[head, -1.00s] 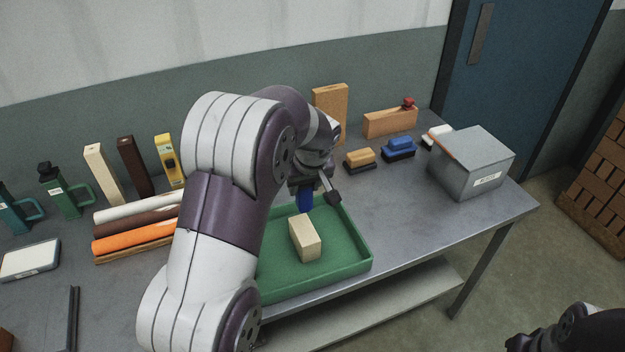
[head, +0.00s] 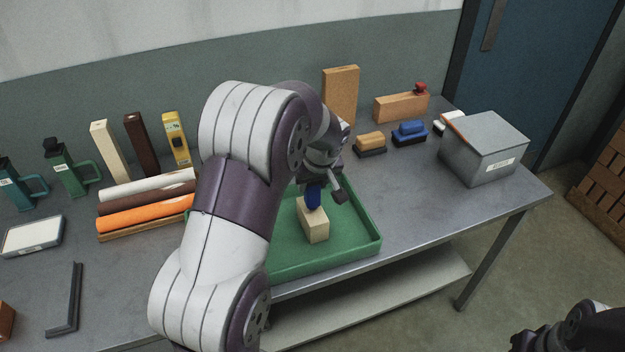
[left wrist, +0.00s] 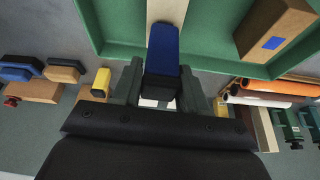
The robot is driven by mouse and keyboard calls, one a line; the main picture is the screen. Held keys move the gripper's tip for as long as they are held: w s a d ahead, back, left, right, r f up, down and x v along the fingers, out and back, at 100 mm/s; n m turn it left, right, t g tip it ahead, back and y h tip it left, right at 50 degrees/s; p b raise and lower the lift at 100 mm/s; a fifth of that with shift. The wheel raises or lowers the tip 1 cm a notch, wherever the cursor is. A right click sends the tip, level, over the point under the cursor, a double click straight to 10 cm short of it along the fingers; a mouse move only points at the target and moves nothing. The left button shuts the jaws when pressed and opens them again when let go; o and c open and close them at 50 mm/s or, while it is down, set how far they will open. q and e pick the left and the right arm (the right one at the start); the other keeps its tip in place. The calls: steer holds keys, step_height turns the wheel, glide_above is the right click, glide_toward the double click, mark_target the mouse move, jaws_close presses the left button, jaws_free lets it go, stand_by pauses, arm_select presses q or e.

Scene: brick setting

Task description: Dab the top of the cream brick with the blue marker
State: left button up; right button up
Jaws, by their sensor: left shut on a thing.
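The cream brick (head: 314,224) lies in the green tray (head: 370,247). My left gripper (head: 321,181) is above it, shut on the blue marker (head: 313,196). The marker points down and its lower end meets the brick's top in the head view; I cannot tell contact from a tiny gap. In the left wrist view the marker (left wrist: 162,48) sits between the fingers (left wrist: 160,88) and the cream brick (left wrist: 167,10) shows beyond it. A tan brick with a blue patch (left wrist: 275,28) is also in the tray. At the bottom right, dark parts of my right arm show, jaws unclear.
Coloured rolls (head: 145,214) lie left of the tray. Tall blocks (head: 108,152) and green bottles (head: 68,168) stand behind them. Blue (head: 409,134) and tan (head: 370,144) stampers and a grey box (head: 485,150) are to the right. The table's front right is clear.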

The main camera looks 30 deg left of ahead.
arm_select(q)
steer(key=shift+s+f+b, duration=0.1)
steer(key=shift+f+b, duration=0.5)
steer(key=shift+b, duration=0.1)
stand_by(1.6)
steer(key=shift+r, duration=0.1)
step_height(320, 180, up, 7)
steer(key=p, duration=0.5)
stand_by(0.4)
